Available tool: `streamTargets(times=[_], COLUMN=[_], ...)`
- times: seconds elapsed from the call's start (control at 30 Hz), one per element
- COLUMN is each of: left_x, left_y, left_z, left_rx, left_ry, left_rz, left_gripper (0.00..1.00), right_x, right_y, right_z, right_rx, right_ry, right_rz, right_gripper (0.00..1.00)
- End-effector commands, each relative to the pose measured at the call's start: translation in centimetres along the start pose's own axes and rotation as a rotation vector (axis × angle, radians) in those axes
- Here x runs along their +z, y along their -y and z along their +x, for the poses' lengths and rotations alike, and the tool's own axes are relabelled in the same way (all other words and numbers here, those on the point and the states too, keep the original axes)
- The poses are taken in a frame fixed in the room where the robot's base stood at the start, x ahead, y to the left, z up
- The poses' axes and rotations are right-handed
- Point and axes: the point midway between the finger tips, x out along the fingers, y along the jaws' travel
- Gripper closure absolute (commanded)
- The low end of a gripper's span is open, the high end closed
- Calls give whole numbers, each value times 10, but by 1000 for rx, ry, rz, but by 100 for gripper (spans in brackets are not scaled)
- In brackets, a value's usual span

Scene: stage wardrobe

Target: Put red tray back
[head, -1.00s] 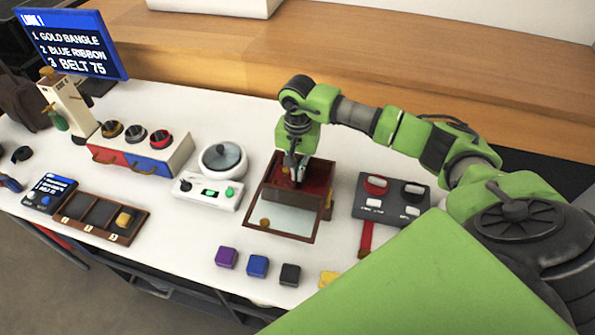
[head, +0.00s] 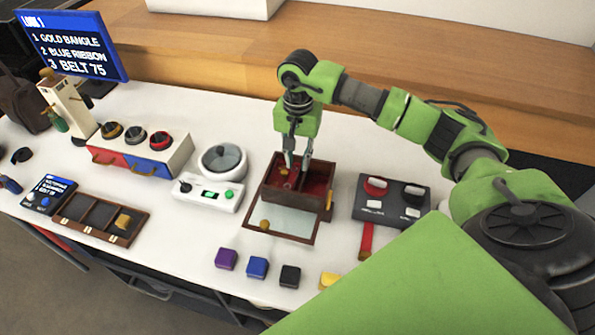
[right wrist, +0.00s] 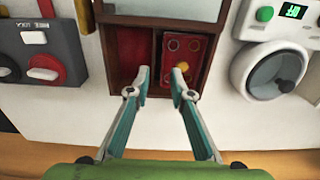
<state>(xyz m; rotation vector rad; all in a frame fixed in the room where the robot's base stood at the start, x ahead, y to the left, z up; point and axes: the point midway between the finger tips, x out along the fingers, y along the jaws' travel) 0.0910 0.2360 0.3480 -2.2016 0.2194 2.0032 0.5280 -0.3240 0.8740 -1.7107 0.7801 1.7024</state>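A dark wooden box (head: 325,205) with a glass lid (head: 285,223) stands open on the white table. The red tray (right wrist: 199,52) lies in the box's right compartment in the right wrist view. It shows round marks and a small yellow spot. It is the red patch at the box's left in the head view (head: 283,179). The other compartment (right wrist: 131,48) shows an empty red lining. My right gripper (head: 297,167) is open, fingers pointing down over the box (right wrist: 162,74). One fingertip overlaps the tray's edge in the wrist view; I cannot tell whether it touches. My left gripper is out of view.
A switch panel (head: 391,198) stands right of the box, a white scale (head: 207,190) with a round dish left. Purple (head: 226,258), blue, black and yellow blocks lie in front. A sectioned wooden tray (head: 129,238) and a two-drawer cabinet (head: 150,167) are farther left.

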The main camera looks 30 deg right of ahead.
Motion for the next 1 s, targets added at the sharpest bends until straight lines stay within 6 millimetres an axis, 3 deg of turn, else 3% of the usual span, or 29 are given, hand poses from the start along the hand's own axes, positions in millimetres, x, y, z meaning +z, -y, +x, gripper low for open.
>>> streamTargets(times=[0.2, 0.4, 1.0], left_x=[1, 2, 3], left_y=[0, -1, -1], left_z=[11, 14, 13], left_rx=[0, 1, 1], left_ry=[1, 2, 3], left_rz=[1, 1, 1], left_gripper=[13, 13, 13], right_x=[-1, -1, 0], right_y=[1, 0, 0], right_z=[-45, -66, -70], right_rx=[-3, -2, 0], right_ry=[-3, -2, 0], right_rz=[0, 1, 1], right_gripper=[79, 79, 79])
